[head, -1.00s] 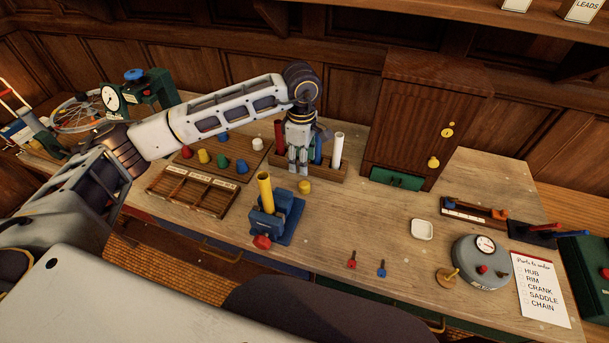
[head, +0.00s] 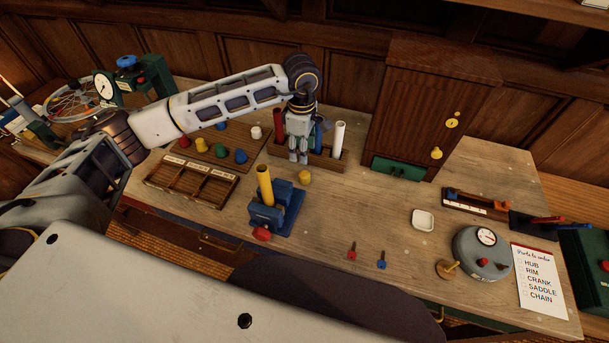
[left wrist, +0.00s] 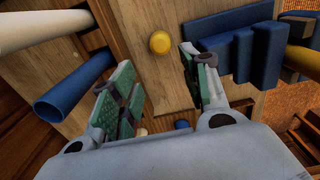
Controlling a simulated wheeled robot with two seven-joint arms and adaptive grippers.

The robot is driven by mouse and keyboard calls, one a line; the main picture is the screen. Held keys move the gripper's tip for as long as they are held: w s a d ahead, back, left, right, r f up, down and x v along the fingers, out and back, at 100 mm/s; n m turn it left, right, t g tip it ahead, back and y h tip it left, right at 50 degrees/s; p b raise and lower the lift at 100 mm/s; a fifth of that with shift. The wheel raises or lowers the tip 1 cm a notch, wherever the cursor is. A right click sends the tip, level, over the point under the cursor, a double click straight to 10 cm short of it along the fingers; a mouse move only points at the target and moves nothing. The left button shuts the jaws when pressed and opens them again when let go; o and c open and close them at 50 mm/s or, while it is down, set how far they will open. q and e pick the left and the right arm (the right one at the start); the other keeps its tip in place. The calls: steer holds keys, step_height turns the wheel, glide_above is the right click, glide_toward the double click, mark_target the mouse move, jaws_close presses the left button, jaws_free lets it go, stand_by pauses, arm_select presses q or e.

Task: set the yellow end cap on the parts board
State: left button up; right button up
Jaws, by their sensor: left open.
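The yellow end cap (head: 305,177) stands on the bench, to the right of the blue vise. It also shows in the left wrist view (left wrist: 159,43), beyond the fingertips. My left gripper (head: 298,157) is open and empty, above the bench near the cap and in front of the tube rack. In the left wrist view its two fingers (left wrist: 162,88) are spread apart, with bare bench between them. The parts board (head: 236,138) lies to the left of the gripper. It carries several coloured pieces, one of them yellow (head: 201,145).
The blue vise (head: 285,208) holds an upright yellow tube (head: 265,186). The rack (head: 328,160) with upright tubes stands behind the gripper. A compartment tray (head: 190,187) lies in front of the board. A wooden cabinet (head: 425,110) stands at right.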

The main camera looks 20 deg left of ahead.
arm_select(q)
glide_above(305, 173)
steer(key=f, duration=0.3)
steer(key=f+p, duration=0.1)
steer(key=f, duration=0.1)
steer(key=shift+w+a+f, duration=0.1)
steer(key=shift+a+f, duration=0.05)
steer(key=shift+a, duration=0.25)
steer(key=shift+f, duration=0.6)
steer(key=shift+d+f+p, duration=0.15)
steer(key=shift+f+p, duration=0.2)
steer(key=shift+f, duration=0.25)
steer(key=shift+d+f+p, duration=0.15)
steer(key=shift+f+p, duration=0.15)
steer(key=shift+f, duration=1.7)
steer(key=c, duration=0.8)
steer(key=shift+c, duration=0.2)
